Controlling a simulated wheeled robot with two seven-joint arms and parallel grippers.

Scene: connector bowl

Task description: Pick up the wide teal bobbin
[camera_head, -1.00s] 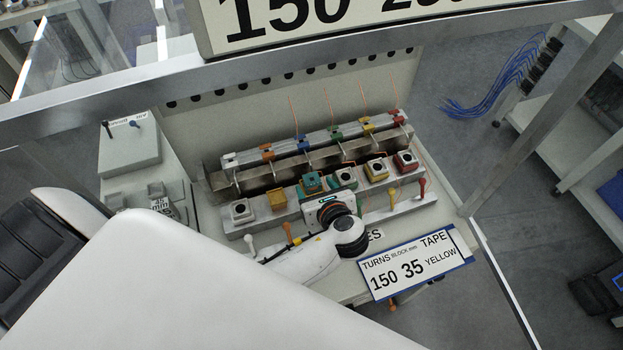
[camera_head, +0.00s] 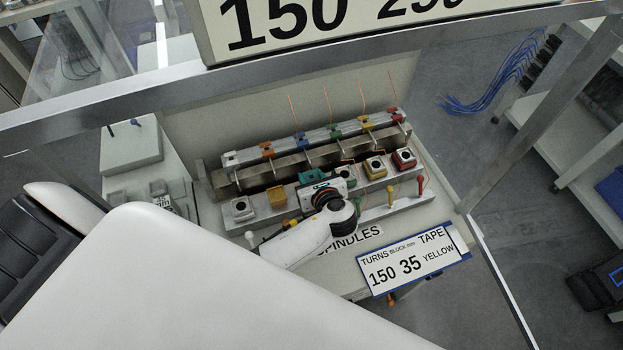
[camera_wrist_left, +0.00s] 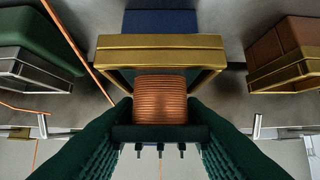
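A small teal block (camera_head: 312,177) shows in the head view, in the front row of bobbins, partly behind my left gripper. A second teal piece (camera_head: 345,174) stands just right of it, also partly covered. I cannot tell which is the wide one. My left gripper (camera_head: 328,190) reaches over the row from the front, its fingertips hidden there. In the left wrist view a copper winding with a dark flange (camera_wrist_left: 160,133) lies between two dark ridged fingers (camera_wrist_left: 160,112). The fingers are close at its sides; contact is unclear. My right gripper is not in view.
A rear rail (camera_head: 285,160) carries coloured blocks with thin upright copper wires. A sign (camera_head: 413,262) is at the front right; the grey box (camera_head: 130,147) is left.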

